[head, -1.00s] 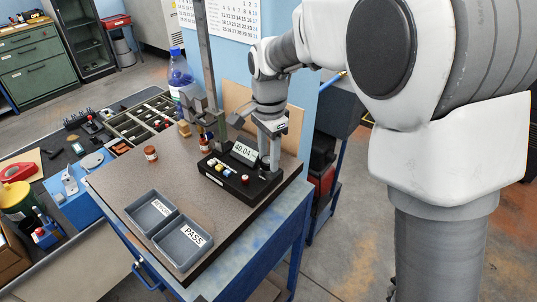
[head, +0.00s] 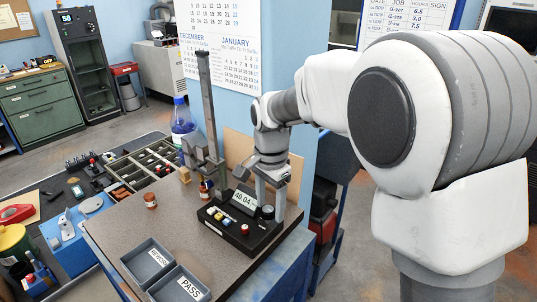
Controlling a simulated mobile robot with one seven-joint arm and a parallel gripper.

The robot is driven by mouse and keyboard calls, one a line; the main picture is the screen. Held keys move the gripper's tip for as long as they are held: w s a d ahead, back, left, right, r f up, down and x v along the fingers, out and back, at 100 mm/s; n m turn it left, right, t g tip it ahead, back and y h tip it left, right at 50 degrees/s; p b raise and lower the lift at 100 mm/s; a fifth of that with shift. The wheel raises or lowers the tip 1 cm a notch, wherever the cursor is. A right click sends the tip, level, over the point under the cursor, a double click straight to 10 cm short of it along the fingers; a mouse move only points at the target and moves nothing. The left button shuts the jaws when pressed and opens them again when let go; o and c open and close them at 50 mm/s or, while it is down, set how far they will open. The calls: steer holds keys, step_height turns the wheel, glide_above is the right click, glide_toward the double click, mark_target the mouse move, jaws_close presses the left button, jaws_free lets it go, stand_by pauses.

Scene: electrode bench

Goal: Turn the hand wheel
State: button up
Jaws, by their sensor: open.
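My gripper (head: 271,208) points down at the right end of the black instrument base (head: 230,236). Its two fingers are apart. A small dark round knob (head: 268,212), which may be the hand wheel, shows low between the fingers; whether they touch it I cannot tell. A tall grey column (head: 207,105) with a bracket stands behind the base. No other wheel shows clearly.
Grey bins marked REWORK (head: 148,262) and PASS (head: 187,287) stand at the bench's front left. A small brown jar (head: 150,200) and a blue bottle (head: 182,122) stand further back. The speckled bench top (head: 185,235) is clear between bins and base.

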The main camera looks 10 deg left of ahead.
mark_target(268, 208)
steer(key=n, duration=0.6)
steer(key=shift+a, duration=0.35)
steer(key=n, duration=0.5)
steer(key=shift+n+b, duration=0.35)
steer(key=shift+n, duration=0.05)
steer(key=n, duration=0.6)
steer(key=n+b, duration=0.1)
steer(key=n, duration=0.4)
steer(key=shift+f+n, duration=0.1)
steer(key=shift+n, duration=0.3)
step_height(268, 208, up, 18)
steer(key=p, duration=0.1)
steer(key=shift+f, duration=0.25)
